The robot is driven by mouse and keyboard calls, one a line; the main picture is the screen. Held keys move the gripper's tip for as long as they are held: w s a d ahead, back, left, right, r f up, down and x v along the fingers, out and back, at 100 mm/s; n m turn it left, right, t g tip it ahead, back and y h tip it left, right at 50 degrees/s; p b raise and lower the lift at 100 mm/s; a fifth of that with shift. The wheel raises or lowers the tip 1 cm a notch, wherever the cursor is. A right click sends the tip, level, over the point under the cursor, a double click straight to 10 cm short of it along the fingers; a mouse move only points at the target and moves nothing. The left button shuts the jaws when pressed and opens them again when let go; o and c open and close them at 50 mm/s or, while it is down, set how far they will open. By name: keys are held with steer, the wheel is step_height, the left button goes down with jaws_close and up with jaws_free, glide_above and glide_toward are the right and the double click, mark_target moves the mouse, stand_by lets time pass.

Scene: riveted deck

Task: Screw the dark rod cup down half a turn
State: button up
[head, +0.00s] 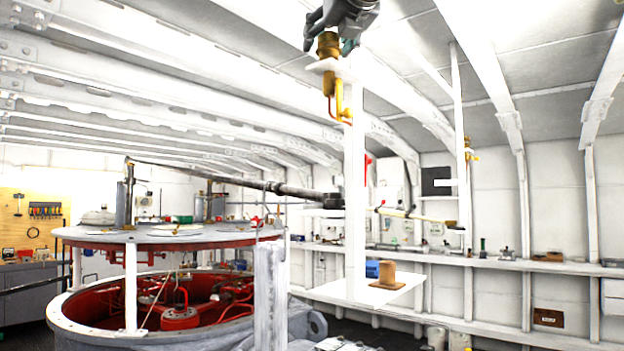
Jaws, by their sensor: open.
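My gripper (329,42) comes down from the top edge of the head view. Its dark fingers are open, one at each side of a brass cup (328,47); whether they touch it is too small to tell. The brass cup stands upright on a small white bracket (322,65), with a brass pipe fitting (338,100) below. A long dark rod (265,185) runs across the middle, with a dark end piece (333,201) at its right. I cannot tell for sure which of these is the dark rod cup.
A white post (355,190) stands under the bracket. A white shelf plate (370,290) holds a brown block (388,275) and a blue block (372,269). A large round red machine (180,315) fills the lower left. Another brass fitting (470,150) is at right.

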steer(key=shift+d+r+n+g+y+p, duration=0.15)
steer(key=shift+n+g+y+p, duration=0.65)
steer(key=shift+y+p, duration=0.55)
steer(key=shift+a+r+n+g+y+p, duration=0.1)
steer(key=shift+n+g+y+p, duration=0.4)
steer(key=shift+n+y+p, duration=0.75)
steer(key=n+g+y+p, duration=0.1)
steer(key=g+y+p, duration=0.1)
steer(key=p, duration=0.2)
steer(key=shift+w+f+n, duration=0.1)
steer(key=shift+n, duration=0.15)
steer(key=n+g+y+p, duration=0.3)
steer(key=g+p, duration=0.1)
steer(key=p, duration=0.3)
steer(key=shift+n+g, duration=0.3)
steer(key=shift+g, duration=0.1)
